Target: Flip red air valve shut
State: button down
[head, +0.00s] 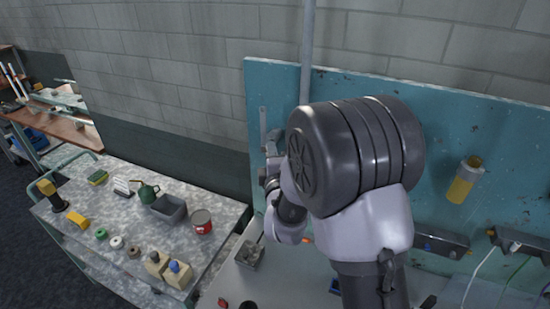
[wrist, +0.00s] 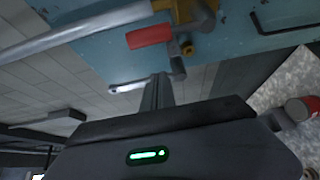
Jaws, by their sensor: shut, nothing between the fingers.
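The red valve handle (wrist: 149,37) shows at the top centre of the wrist view, next to a brass valve body (wrist: 192,17) on a grey pipe (wrist: 75,28). The handle lies roughly along the pipe's direction. My gripper (wrist: 158,82) is shut and empty. In the wrist picture its fingers are just below the handle, with a gap visible between them and the red part. I cannot judge the depth of that gap. In the head view my arm hides the valve, and my gripper cannot be made out clearly behind it.
A teal board (head: 480,115) carries the pipe (head: 307,45) and a yellow-filled cylinder (head: 465,180). At left a cart (head: 75,235) bears a red can (head: 201,221), a grey bin (head: 168,209), a green oil can (head: 145,191) and bottles. A block wall stands behind.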

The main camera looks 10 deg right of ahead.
jog(key=d, duration=0.2)
jog(key=d+p, duration=0.1)
jog(key=shift+s+d, duration=0.25)
jog(key=shift+d, duration=0.1)
jog(key=shift+f+b, duration=0.1)
jog(key=shift+b, duration=0.3)
